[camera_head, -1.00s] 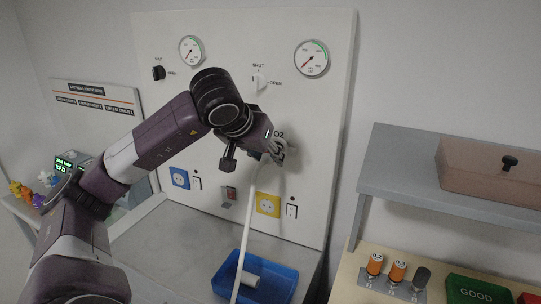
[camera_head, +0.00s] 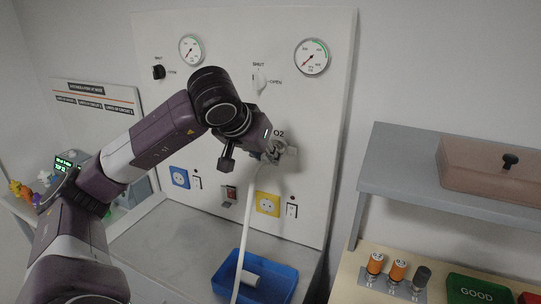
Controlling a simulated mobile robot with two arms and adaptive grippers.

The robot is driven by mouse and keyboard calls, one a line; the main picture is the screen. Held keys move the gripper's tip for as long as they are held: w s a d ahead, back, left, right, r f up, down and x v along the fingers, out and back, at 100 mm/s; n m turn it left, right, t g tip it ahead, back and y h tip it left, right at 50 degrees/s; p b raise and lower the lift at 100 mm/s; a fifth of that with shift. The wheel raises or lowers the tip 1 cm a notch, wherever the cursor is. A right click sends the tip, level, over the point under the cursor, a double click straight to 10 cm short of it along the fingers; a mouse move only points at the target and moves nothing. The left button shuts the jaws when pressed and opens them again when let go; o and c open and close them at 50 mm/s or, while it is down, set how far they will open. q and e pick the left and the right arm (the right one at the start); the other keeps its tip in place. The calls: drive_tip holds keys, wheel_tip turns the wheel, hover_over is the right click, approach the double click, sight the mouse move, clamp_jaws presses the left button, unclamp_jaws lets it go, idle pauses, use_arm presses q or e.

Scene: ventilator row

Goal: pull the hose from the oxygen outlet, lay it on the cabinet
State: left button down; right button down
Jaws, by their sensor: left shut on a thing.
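The white hose (camera_head: 246,222) hangs from my left gripper (camera_head: 278,152) and runs down past the front of a blue tray. My left gripper is shut on the hose's upper end, in front of the wall panel just below the O2 label (camera_head: 279,134). The gripper and wrist hide most of the oxygen outlet, so I cannot tell whether the hose end is still seated in it. The grey cabinet top (camera_head: 190,245) lies below the panel. My right gripper is not in view.
A blue tray (camera_head: 284,291) with a white cylinder (camera_head: 250,278) stands on the cabinet top. Left of it the top is bare. At the right, a grey shelf (camera_head: 400,180) carries a brownish lidded box (camera_head: 485,165). Gauges, sockets and switches cover the panel (camera_head: 235,30).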

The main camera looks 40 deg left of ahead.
use_arm(q)
drive_tip(key=shift+s+d+b, duration=0.2)
drive_tip(key=shift+s+b, duration=0.2)
drive_tip(key=shift+s, duration=0.3)
drive_tip(key=shift+s+d+b, duration=0.2)
drive_tip(key=shift+s+b, duration=0.15)
drive_tip(key=shift+s, duration=0.3)
idle(0.9)
drive_tip(key=shift+s+d+b, duration=0.25)
drive_tip(key=shift+s+b, duration=0.2)
drive_tip(key=shift+s, duration=0.3)
drive_tip(key=shift+s+d+b, duration=0.2)
drive_tip(key=shift+s+b, duration=0.25)
drive_tip(key=shift+s, duration=0.3)
drive_tip(key=shift+s+d+b, duration=0.25)
drive_tip(key=shift+s+b, duration=0.2)
drive_tip(key=shift+s, duration=0.3)
